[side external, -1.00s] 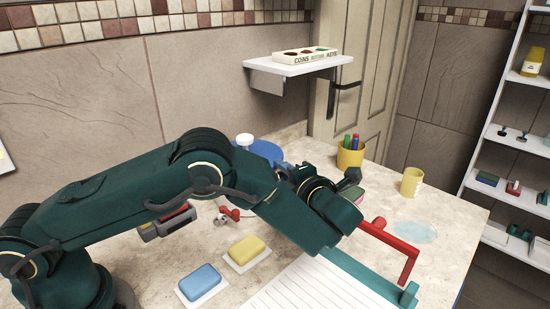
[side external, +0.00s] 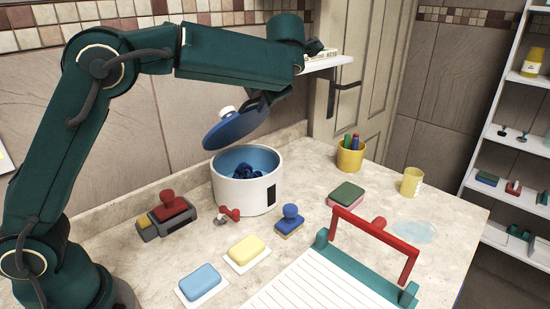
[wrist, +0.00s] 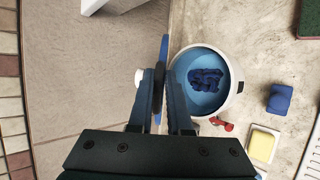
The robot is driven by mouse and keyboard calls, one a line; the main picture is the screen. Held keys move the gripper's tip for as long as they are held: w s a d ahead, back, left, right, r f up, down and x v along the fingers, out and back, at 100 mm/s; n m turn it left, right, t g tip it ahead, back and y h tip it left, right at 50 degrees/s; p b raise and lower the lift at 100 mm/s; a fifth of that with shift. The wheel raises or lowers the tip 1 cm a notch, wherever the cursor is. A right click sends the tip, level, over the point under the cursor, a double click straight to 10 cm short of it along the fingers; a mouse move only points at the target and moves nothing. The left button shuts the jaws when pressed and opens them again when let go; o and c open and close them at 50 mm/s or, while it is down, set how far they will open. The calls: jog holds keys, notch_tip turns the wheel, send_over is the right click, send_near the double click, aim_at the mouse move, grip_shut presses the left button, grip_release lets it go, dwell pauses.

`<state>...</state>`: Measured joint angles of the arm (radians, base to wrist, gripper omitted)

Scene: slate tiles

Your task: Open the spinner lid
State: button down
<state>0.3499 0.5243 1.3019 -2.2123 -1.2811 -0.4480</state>
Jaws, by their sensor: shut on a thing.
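The spinner (side external: 247,190) is a white round tub with a blue inside and a dark panel on its front. It stands on the counter with its top open, and dark blue cloth-like stuff (wrist: 204,83) lies in it. The blue lid (side external: 238,128) with a white knob (side external: 227,112) is off the tub, tilted in the air above its left rim. My gripper (side external: 258,103) is shut on the lid near its upper right edge. In the wrist view the lid (wrist: 160,78) shows edge-on between the fingers.
A stamp on a dark pad (side external: 173,209), a small red-handled item (side external: 229,213) and a blue stamp (side external: 290,220) stand around the tub. Soaps (side external: 246,249), a sponge (side external: 346,195), a pen cup (side external: 351,156) and a red-handled rack (side external: 375,240) are nearby. A wall shelf (side external: 325,64) is close behind my gripper.

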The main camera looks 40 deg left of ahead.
jog(key=shift+h, duration=0.6)
jog(key=shift+s+a+r, duration=0.1)
jog(key=shift+a+r, duration=0.65)
jog(key=shift+a, duration=1.05)
jog(key=shift+w+a+r, duration=0.1)
jog(key=shift+a+r, duration=0.65)
jog(key=shift+a, duration=1)
jog(key=shift+s+a+r, duration=0.1)
jog(key=shift+a+r, duration=0.65)
jog(key=shift+a, duration=1.05)
jog(key=shift+g, duration=0.3)
jog(key=shift+f, duration=0.1)
jog(key=c, duration=0.9)
grip_release()
jog(key=shift+r, duration=0.2)
